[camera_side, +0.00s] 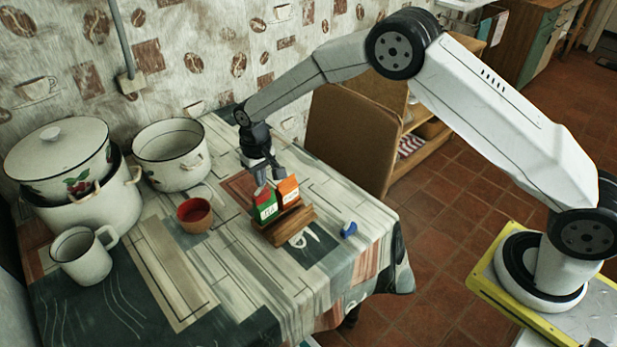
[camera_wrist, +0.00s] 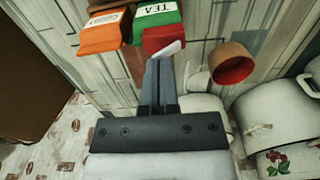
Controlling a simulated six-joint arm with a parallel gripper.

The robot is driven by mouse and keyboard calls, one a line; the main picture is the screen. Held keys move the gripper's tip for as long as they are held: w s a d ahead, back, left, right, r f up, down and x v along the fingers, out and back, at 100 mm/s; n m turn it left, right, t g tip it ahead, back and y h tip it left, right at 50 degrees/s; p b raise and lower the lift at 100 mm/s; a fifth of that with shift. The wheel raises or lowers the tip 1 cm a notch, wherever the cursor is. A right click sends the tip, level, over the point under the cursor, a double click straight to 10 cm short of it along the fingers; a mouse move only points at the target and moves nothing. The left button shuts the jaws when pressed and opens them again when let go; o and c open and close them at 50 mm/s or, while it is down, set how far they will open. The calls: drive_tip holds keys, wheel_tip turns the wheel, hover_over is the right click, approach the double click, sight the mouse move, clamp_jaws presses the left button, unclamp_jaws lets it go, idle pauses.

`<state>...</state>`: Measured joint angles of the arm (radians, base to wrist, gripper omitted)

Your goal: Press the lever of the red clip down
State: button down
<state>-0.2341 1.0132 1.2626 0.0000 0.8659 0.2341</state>
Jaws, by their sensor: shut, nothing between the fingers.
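The red clip (camera_wrist: 155,38) sits across the top of a green packet marked TEA (camera_wrist: 157,14). Its pale lever (camera_wrist: 166,50) sticks out toward my gripper. My gripper (camera_wrist: 159,62) is shut and empty, with its fingertips right at the lever in the wrist view; I cannot tell whether they touch. In the side view my gripper (camera_side: 262,178) points down just above the green packet (camera_side: 265,211), whose red top (camera_side: 270,189) shows. The lever cannot be made out there.
An orange packet (camera_side: 288,190) stands beside the green one on a wooden holder (camera_side: 288,227). A red-brown cup (camera_side: 195,226), an open pot (camera_side: 171,156), a mug (camera_side: 83,262) and a lidded pot (camera_side: 60,160) stand left. A blue clip (camera_side: 348,230) lies right.

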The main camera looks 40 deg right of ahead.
drive_tip(key=shift+f, duration=0.45)
drive_tip(key=shift+r, duration=0.1)
idle(0.5)
drive_tip(key=shift+r, duration=3.4)
drive_tip(key=shift+s+d+r, duration=0.1)
drive_tip(key=shift+s+d+r, duration=0.1)
drive_tip(key=shift+d, duration=0.05)
drive_tip(key=s+d+r+t, duration=0.1)
drive_tip(key=s+d, duration=0.3)
drive_tip(key=s, duration=0.4)
drive_tip(key=s+d+r, duration=0.1)
drive_tip(key=s+d, duration=0.3)
drive_tip(key=s, duration=0.5)
drive_tip(key=s+d+r+t, duration=0.1)
drive_tip(key=s+d, duration=0.3)
drive_tip(key=s, duration=0.5)
drive_tip(key=shift+s+d+r+t, duration=0.2)
drive_tip(key=shift+d+r+t, duration=0.1)
drive_tip(key=shift+r, duration=0.3)
